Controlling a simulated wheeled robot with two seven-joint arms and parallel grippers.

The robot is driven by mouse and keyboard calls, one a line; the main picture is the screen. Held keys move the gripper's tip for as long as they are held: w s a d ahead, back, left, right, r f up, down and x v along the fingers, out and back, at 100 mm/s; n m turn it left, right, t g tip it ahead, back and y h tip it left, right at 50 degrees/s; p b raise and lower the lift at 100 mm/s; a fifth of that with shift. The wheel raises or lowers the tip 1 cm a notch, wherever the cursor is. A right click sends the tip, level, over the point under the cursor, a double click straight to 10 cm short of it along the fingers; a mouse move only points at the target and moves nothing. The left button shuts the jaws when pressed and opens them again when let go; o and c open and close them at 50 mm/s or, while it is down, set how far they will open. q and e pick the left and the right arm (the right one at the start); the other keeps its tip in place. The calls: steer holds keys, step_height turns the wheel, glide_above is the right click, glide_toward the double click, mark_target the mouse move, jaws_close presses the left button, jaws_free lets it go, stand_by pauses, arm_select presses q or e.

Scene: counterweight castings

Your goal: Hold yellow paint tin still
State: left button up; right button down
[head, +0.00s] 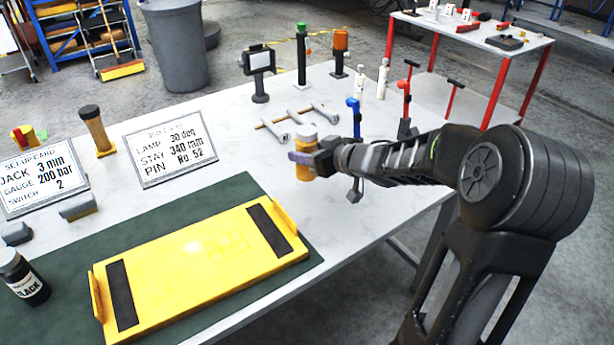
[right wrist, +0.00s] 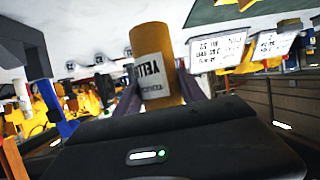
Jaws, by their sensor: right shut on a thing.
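The yellow paint tin (head: 306,144) is near the right side of the white table in the head view, in the jaws of my right gripper (head: 304,160). My right gripper is shut on it from the sides, and its fingers cover the tin's middle. In the right wrist view the tin (right wrist: 160,45) stands between the two fingers, with a white lettered label facing the camera, upside down. I cannot tell whether the tin's base touches the table. My left gripper is not in view.
A yellow tray (head: 190,262) lies on a green mat (head: 60,250) at the front. Small grey parts (head: 298,115), blue (head: 354,118) and red (head: 404,110) tools stand beyond the tin.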

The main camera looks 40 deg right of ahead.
mark_target(307, 168)
steer(key=shift+f, duration=0.1)
steer(key=shift+f+b, duration=0.9)
steer(key=shift+f, duration=1.55)
steer(key=shift+f, duration=0.2)
steer(key=c, duration=0.7)
jaws_free()
steer(key=shift+r, duration=0.25)
steer(key=p+v, duration=0.2)
steer(key=v, duration=1)
steer(key=shift+f, duration=0.1)
